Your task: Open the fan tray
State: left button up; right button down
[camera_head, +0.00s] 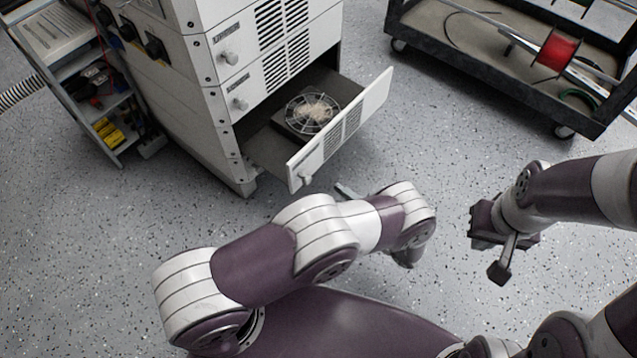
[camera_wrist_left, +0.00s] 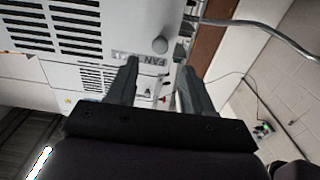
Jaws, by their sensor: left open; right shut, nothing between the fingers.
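The fan tray (camera_head: 340,130) is the bottom drawer of the light grey cabinet (camera_head: 215,90). It is pulled well out, and a round fan with a wire guard (camera_head: 312,112) shows inside. Its front has a small round knob (camera_head: 305,178) near the left end. The wrist view shows a label reading FAN and a round knob (camera_wrist_left: 160,46) beyond the fingers. My left gripper (camera_wrist_left: 158,85) is open, its fingers apart with nothing between them. In the head view it is mostly hidden by its own wrist, in front of the tray. My right gripper (camera_head: 500,262) is shut and empty, off to the right.
Drawers with knobs (camera_head: 230,57) sit above the tray. A black cart (camera_head: 470,55) with a red spool (camera_head: 556,50) stands at the back right. An open shelf unit (camera_head: 100,100) stands at left. Speckled floor between is clear.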

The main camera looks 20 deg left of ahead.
pick_arm(q)
jog(key=v, duration=0.5)
jog(key=shift+s+d, duration=0.1)
jog(key=shift+d, duration=0.15)
